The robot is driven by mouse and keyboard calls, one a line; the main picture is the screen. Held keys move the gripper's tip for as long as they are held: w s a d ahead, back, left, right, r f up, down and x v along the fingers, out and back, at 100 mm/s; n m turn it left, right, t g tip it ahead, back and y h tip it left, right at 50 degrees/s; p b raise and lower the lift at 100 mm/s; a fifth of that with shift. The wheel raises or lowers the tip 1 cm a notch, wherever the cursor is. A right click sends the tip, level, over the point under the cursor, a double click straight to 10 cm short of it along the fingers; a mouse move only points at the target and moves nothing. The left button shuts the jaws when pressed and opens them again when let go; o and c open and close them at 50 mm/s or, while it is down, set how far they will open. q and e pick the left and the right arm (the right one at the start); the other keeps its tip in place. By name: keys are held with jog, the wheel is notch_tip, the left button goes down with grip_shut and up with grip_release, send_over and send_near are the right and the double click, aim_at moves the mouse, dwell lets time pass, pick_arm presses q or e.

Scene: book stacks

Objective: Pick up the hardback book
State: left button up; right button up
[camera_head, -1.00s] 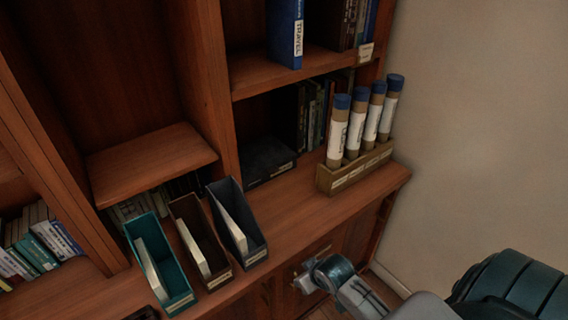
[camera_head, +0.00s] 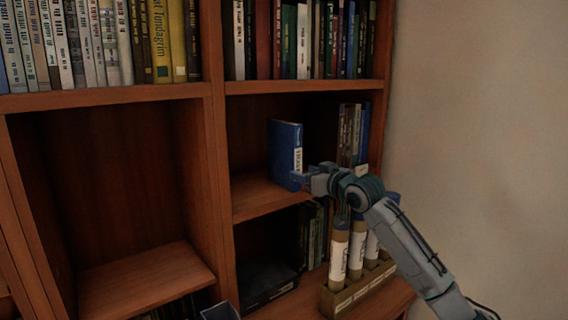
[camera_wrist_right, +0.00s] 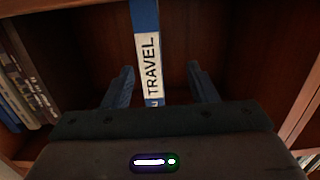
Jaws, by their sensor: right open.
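A blue hardback book (camera_head: 284,152) stands upright on the middle shelf of the right-hand bookcase section, with a white label on its spine. In the right wrist view the book (camera_wrist_right: 146,60) shows its spine, and the label reads "TRAVEL". My right gripper (camera_head: 300,178) is at the front of the book, at its lower spine. In the right wrist view my right gripper (camera_wrist_right: 160,82) is open, with one finger on each side of the spine and a gap on both sides.
Several dark books (camera_head: 352,135) stand to the right on the same shelf. Capped tubes (camera_head: 338,256) stand in a wooden holder (camera_head: 350,288) below my right arm. The shelf (camera_head: 255,197) around the blue book is bare.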

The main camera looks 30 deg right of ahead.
aim_at(298, 154)
jog(key=shift+t, duration=0.3)
jog(key=r, duration=0.2)
jog(key=d+r, duration=0.1)
jog(key=r, duration=0.1)
jog(key=shift+d, duration=0.15)
jog(key=w+p, duration=0.2)
jog(key=w, duration=0.2)
jog(key=shift+w+p, duration=0.3)
jog(key=shift+w+a+f, duration=0.1)
jog(key=shift+w+a, duration=0.1)
jog(key=shift+w, duration=0.25)
jog(key=shift+w+p, duration=0.2)
jog(key=shift+p, duration=0.25)
jog(key=w+p, duration=0.3)
jog(key=w, duration=0.1)
jog(key=shift+a, duration=0.15)
jog(key=shift+w, duration=0.45)
jog(key=shift+s, duration=0.1)
grip_shut()
